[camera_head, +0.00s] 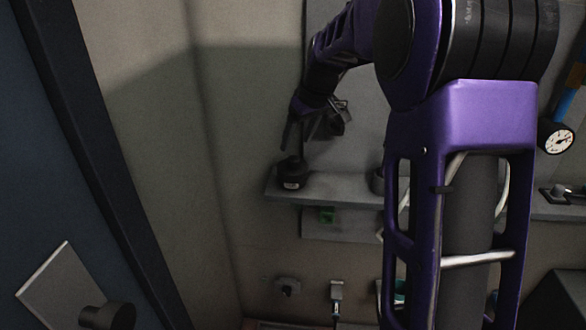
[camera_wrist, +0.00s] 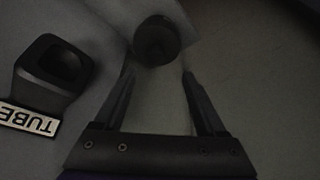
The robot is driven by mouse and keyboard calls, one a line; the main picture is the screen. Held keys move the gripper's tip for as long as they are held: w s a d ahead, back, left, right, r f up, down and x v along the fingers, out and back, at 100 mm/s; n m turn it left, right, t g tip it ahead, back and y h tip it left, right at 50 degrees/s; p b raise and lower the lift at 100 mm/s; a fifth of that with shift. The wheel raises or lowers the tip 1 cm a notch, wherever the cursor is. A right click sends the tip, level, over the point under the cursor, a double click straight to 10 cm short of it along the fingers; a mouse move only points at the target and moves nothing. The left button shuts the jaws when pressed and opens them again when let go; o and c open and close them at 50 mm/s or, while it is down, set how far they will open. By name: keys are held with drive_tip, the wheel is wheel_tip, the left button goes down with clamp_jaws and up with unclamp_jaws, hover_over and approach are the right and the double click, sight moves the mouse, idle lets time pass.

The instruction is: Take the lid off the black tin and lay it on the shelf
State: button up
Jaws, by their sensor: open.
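In the wrist view, a small round black thing (camera_wrist: 157,40), which looks like the black tin seen from above, lies just ahead of my fingertips, roughly centred between them. I cannot make out a seam between lid and body. In the head view, a dark object with a pale label, probably the black tin (camera_head: 291,172), stands near the left end of the grey shelf (camera_head: 340,194). My gripper (camera_head: 300,137) is above it, pointing down. In the wrist view my gripper (camera_wrist: 158,74) is open, with nothing held.
A black holder (camera_wrist: 52,72) with a round hollow and a "TUBE" label is to the left in the wrist view. My arm hides part of the shelf in the head view. A dial gauge (camera_head: 557,137) is at far right. Bare wall is left of the shelf.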

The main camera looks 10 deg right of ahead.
sight(293, 158)
drive_tip(key=x, duration=0.6)
drive_tip(key=shift+w+d+f, duration=0.2)
drive_tip(key=shift+d+f, duration=0.1)
drive_tip(key=shift+f, duration=0.05)
drive_tip(key=c, duration=1)
drive_tip(key=shift+r+p, duration=0.5)
drive_tip(key=shift+r, duration=4.55)
drive_tip(key=shift+c, duration=0.2)
